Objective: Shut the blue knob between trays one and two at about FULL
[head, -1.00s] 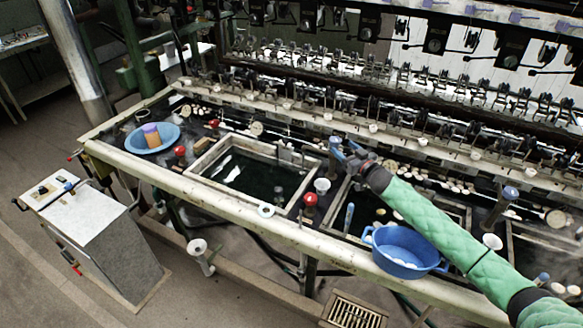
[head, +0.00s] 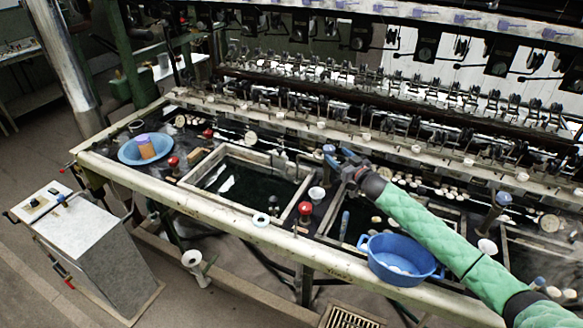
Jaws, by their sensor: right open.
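The blue knob (head: 328,149) tops a dark upright post between the left framed water tray (head: 213,205) and the tray to its right (head: 457,222). My right gripper (head: 340,158) is open with its fingertips at the knob, close on its right side. I cannot tell whether the fingers touch it. Its green-sleeved arm comes in from the lower right and covers part of the right tray. Any mark for FULL is too small to read. My left gripper is not in view.
A red knob (head: 305,208) and a white cup (head: 317,193) stand near the blue knob. A blue basin (head: 400,275) sits on the front rail under my arm. Another blue-topped post (head: 503,199) stands farther right. A reeling machine (head: 400,110) runs along the back.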

